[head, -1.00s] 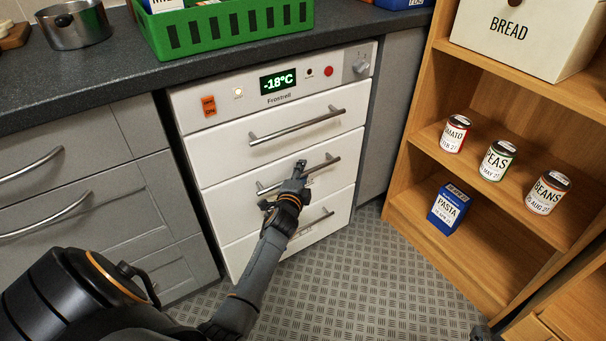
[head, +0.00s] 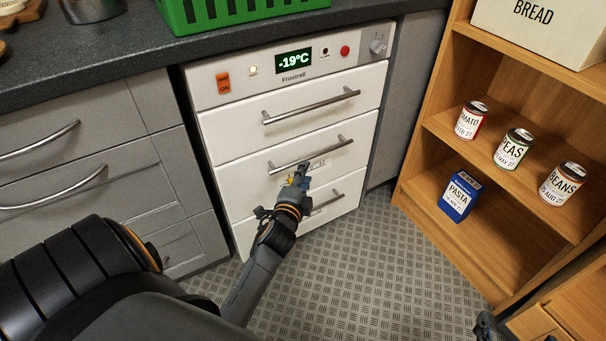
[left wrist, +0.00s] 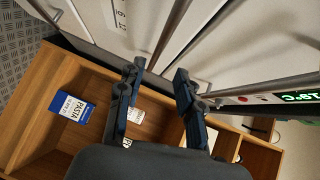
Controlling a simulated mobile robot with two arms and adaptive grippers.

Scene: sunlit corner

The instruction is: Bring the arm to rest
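My left arm reaches in from the lower left of the head view. Its gripper (head: 301,171) is in front of the white freezer (head: 220,125), just below the bar handle of the middle drawer (head: 311,156). In the left wrist view the two fingers (left wrist: 159,69) are apart with nothing held between them. A bar handle (left wrist: 172,35) runs behind the gap; whether a finger touches it I cannot tell. The three freezer drawers look shut. A small dark piece, perhaps of my right gripper (head: 485,325), shows at the lower right; its fingers cannot be made out.
A wooden shelf (head: 440,135) on the right holds several cans and a blue pasta box (head: 460,195). Grey cabinets (head: 80,160) stand on the left. A green crate (head: 240,14) is on the counter (head: 130,55). The patterned floor (head: 350,270) in front is clear.

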